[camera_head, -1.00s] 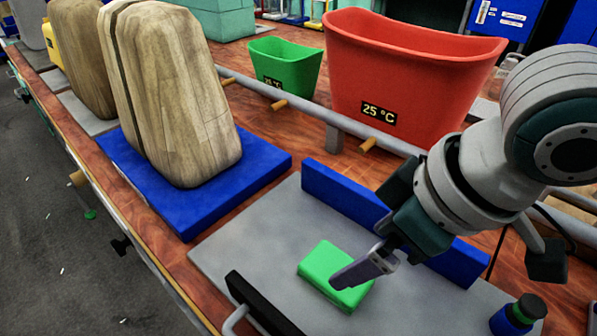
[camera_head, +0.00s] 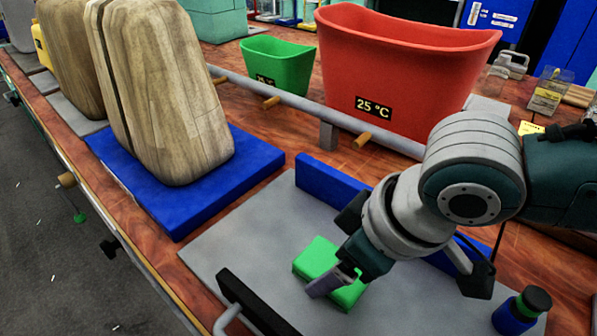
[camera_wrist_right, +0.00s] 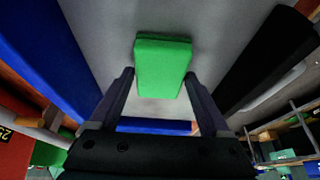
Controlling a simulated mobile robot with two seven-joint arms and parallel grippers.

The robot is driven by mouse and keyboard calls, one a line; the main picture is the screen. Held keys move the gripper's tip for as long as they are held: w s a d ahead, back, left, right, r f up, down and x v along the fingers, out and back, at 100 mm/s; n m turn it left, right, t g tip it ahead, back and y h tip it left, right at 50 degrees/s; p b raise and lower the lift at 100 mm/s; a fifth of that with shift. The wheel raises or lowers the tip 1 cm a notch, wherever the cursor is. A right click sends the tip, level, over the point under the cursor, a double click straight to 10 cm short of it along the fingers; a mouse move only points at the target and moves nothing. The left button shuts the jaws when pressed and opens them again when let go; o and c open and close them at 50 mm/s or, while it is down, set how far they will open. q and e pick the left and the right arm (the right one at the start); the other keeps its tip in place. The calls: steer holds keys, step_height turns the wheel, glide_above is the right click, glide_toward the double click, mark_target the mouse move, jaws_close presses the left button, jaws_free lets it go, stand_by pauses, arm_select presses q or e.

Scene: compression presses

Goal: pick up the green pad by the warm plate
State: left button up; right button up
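The green pad (camera_head: 318,258) lies flat on a grey plate (camera_head: 240,240) in the head view. In the right wrist view the pad (camera_wrist_right: 162,62) is ahead of my right gripper (camera_wrist_right: 158,80), with a finger on either side of its near end and a gap between the fingers. In the head view my right gripper (camera_head: 330,282) is low over the pad and hides part of it. I cannot tell whether the fingers touch it. The right gripper is open and empty. My left gripper is not in view.
A blue bar (camera_head: 325,182) runs behind the pad and a black bar (camera_head: 255,303) stands in front. A red tub (camera_head: 400,70) marked 25 °C and a green tub (camera_head: 280,65) stand behind a rail. Wooden blocks (camera_head: 160,90) stand on a blue pad (camera_head: 205,195). A small bottle (camera_head: 520,312) is at right.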

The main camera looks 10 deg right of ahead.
steer(key=c, duration=0.9)
steer(key=shift+r, duration=0.1)
steer(key=shift+r, duration=0.55)
step_height(320, 180, up, 19)
steer(key=p, duration=0.4)
steer(key=shift+f+p, duration=0.1)
steer(key=shift+p, duration=0.25)
